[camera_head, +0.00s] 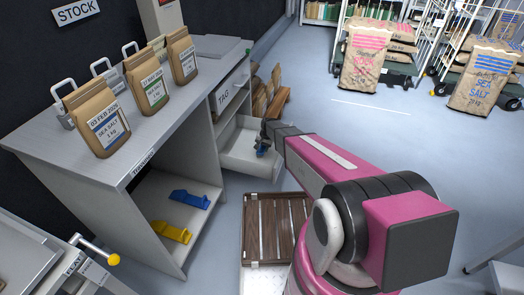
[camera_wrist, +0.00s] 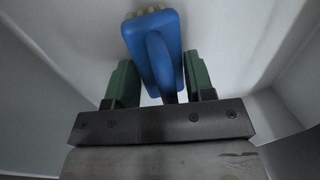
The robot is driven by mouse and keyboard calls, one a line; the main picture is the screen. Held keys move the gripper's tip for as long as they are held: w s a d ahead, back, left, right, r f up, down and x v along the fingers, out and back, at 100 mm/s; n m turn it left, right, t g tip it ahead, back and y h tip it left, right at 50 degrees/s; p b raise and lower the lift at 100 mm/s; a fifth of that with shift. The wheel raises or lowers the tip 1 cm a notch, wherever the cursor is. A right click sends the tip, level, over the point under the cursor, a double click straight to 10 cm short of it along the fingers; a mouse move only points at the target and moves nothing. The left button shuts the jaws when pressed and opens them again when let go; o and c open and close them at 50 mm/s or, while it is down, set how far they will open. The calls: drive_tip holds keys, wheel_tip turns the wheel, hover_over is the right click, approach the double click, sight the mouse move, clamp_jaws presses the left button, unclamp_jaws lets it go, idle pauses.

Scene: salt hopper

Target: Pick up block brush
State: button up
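The block brush (camera_wrist: 152,45) is blue, with pale bristles at its far end and a raised handle along its middle. In the wrist view it lies in a white drawer, with my gripper (camera_wrist: 160,85) over it. The green fingers are apart, one on each side of the brush handle, with a gap visible on both sides. In the head view a little blue of the brush (camera_head: 262,149) shows under my gripper (camera_head: 265,142), inside the pulled-out drawer (camera_head: 238,160). My arm hides part of the drawer.
The drawer walls stand close around my gripper. The workbench (camera_head: 165,135) with several paper bags is on the left. Its lower shelf holds a blue scoop-like item (camera_head: 190,199) and a yellow one (camera_head: 171,231).

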drive_tip(key=shift+r, duration=0.15)
wheel_tip(320, 180, up, 4)
drive_tip(key=shift+r, duration=0.15)
drive_tip(key=s+a+r, duration=0.6)
drive_tip(key=s+a, duration=0.2)
drive_tip(key=shift+a+r, duration=0.2)
drive_tip(key=shift+a, duration=0.1)
drive_tip(key=shift+o, duration=0.4)
